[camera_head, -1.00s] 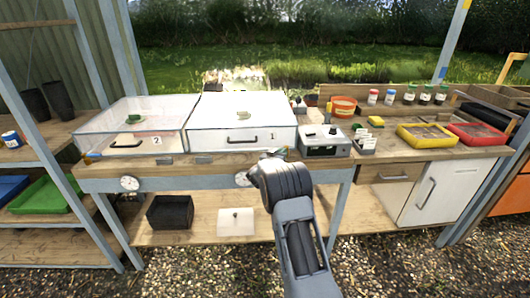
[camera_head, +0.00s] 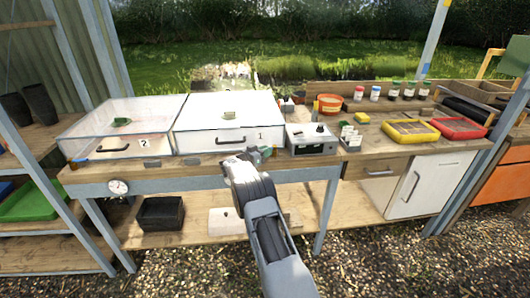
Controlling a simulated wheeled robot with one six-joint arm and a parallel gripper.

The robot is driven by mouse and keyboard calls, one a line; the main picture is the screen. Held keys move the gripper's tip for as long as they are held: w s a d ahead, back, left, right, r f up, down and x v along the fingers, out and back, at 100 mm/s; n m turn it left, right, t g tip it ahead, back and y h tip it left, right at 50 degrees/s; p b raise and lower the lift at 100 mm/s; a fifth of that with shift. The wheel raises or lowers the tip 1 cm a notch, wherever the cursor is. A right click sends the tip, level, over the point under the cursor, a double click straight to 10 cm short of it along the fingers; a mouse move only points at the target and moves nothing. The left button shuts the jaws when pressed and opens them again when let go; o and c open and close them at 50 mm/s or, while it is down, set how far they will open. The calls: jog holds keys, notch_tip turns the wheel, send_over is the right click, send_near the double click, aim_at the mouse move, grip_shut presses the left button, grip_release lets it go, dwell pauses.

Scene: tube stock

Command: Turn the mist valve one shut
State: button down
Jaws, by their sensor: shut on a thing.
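My gripper (camera_head: 262,153) is at the front edge of the bench, just below and in front of the white box marked 1 (camera_head: 227,138). It is shut on mist valve one, which is mostly hidden by my gripper and wrist. The valve's handle angle cannot be told. The clear-lidded box marked 2 (camera_head: 122,128) stands to the left.
A grey control box (camera_head: 312,141) stands close right of my gripper. A round gauge (camera_head: 118,187) is on the bench's front rail. A black crate (camera_head: 160,214) is on the lower shelf. Yellow (camera_head: 411,131) and red (camera_head: 458,129) trays lie further right.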

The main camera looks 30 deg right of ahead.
jog(key=c, duration=1.1)
grip_release()
jog(key=a, duration=0.4)
jog(key=s+a, duration=0.1)
jog(key=a, duration=0.8)
jog(key=shift+s+a+b, duration=0.15)
jog(key=shift+a+b, duration=0.2)
jog(key=shift+c, duration=0.3)
